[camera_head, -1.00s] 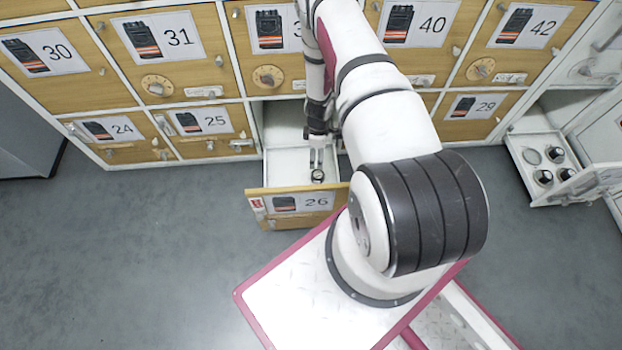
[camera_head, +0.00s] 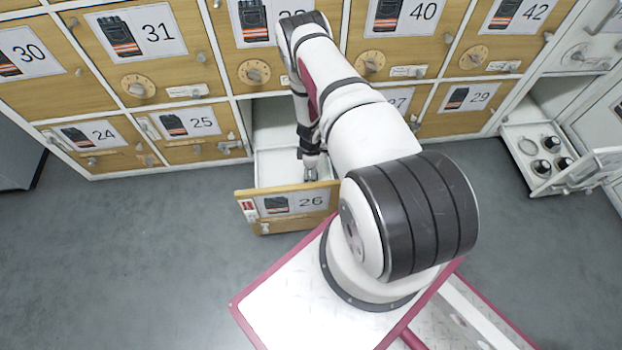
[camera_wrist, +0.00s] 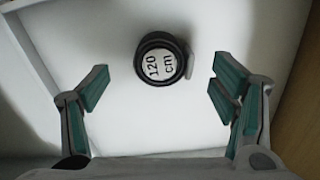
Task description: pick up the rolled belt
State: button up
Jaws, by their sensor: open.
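The rolled belt (camera_wrist: 161,60) is a black coil with a white face marked "120 cm", seen in the wrist view lying on the white floor of the open drawer 26 (camera_head: 262,181). My gripper (camera_wrist: 161,90) is open, its green-padded fingers apart to the left and right of the belt. The belt lies between and a little beyond the fingertips, and nothing is held. In the head view my gripper (camera_head: 311,174) is down inside the drawer and hides the belt.
The drawer's wooden front (camera_head: 287,203) stands on the near side of my gripper. Closed numbered lockers (camera_head: 145,88) line the back. Another open drawer (camera_head: 538,160) at the right holds several rolled items. Grey floor is clear at the left.

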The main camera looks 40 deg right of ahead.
notch_tip(320, 180, down, 2)
jog(key=shift+f+b, duration=0.2)
jog(key=shift+b, duration=0.2)
jog(key=c, duration=1.3)
jog(key=shift+r, duration=0.1)
